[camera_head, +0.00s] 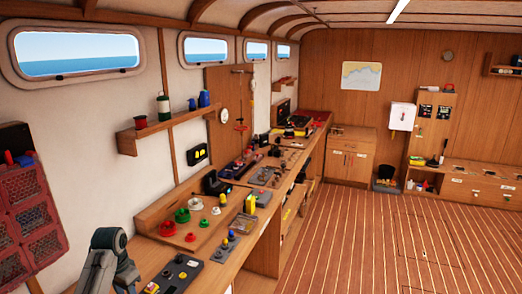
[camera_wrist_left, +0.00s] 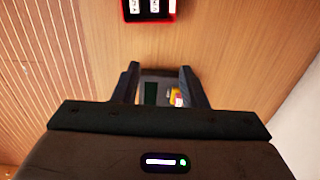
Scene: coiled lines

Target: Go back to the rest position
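My left gripper (camera_wrist_left: 160,72) shows in the left wrist view with its two dark fingers apart and nothing between their tips that I can see held. Beyond the fingers is a grey control panel (camera_wrist_left: 152,92) with a dark screen and a yellow and red part, partly hidden by the gripper body. In the head view one grey link of my arm (camera_head: 105,262) rises at the lower left; no gripper fingers show there. My right gripper is in neither view.
A long wooden workbench (camera_head: 238,256) runs along the left wall. It carries red and green knobs (camera_head: 182,215), a button panel (camera_head: 175,274) close to my arm link, and other devices. A red crate rack (camera_head: 30,215) hangs at the far left. The plank floor (camera_head: 370,240) is clear.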

